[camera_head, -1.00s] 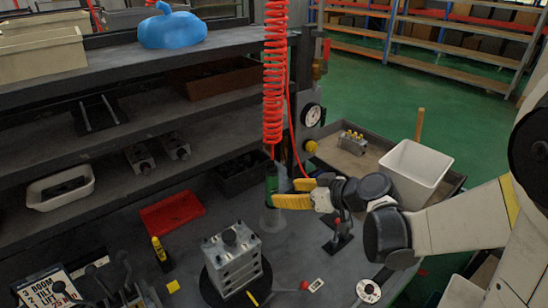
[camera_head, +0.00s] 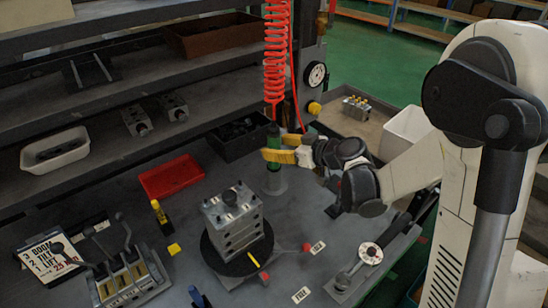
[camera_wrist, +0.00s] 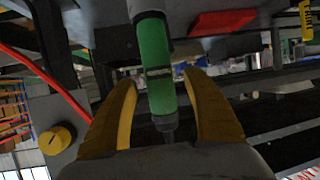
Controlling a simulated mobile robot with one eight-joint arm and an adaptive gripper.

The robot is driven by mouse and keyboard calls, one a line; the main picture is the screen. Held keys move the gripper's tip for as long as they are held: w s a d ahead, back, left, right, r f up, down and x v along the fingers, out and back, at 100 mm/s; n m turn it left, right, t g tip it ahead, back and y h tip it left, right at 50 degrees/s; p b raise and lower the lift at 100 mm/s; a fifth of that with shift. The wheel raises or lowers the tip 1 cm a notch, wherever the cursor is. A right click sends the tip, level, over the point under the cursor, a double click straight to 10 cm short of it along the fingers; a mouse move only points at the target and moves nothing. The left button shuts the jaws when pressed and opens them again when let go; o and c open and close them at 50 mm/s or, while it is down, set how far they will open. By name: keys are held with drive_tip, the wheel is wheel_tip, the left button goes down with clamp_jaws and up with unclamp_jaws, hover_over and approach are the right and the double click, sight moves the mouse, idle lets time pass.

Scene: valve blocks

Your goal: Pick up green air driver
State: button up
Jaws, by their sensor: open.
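The green air driver (camera_head: 273,137) hangs upright below the red coiled hose, above the workbench. My gripper (camera_head: 270,155), with yellow fingers, is at the driver's height, and a finger crosses in front of it in the head view. In the wrist view the driver's green body (camera_wrist: 155,65) lies between the two open fingers of my gripper (camera_wrist: 158,80). Gaps show on both sides of the body. The driver's dark end points toward the palm in that view. The head view hides part of the driver behind the finger.
The red coiled hose (camera_head: 276,60) hangs above the driver. A valve block (camera_head: 232,218) stands on a round black base in front. A red tray (camera_head: 170,177) and a black bin (camera_head: 238,138) lie to the left. A gauge post (camera_head: 314,75) stands behind on the right.

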drive_tip(key=shift+w+a+f, duration=0.25)
drive_tip(key=shift+w+a, duration=0.2)
drive_tip(key=shift+w, duration=0.05)
drive_tip(key=shift+c, duration=0.8)
clamp_jaws()
drive_tip(key=shift+r, duration=0.15)
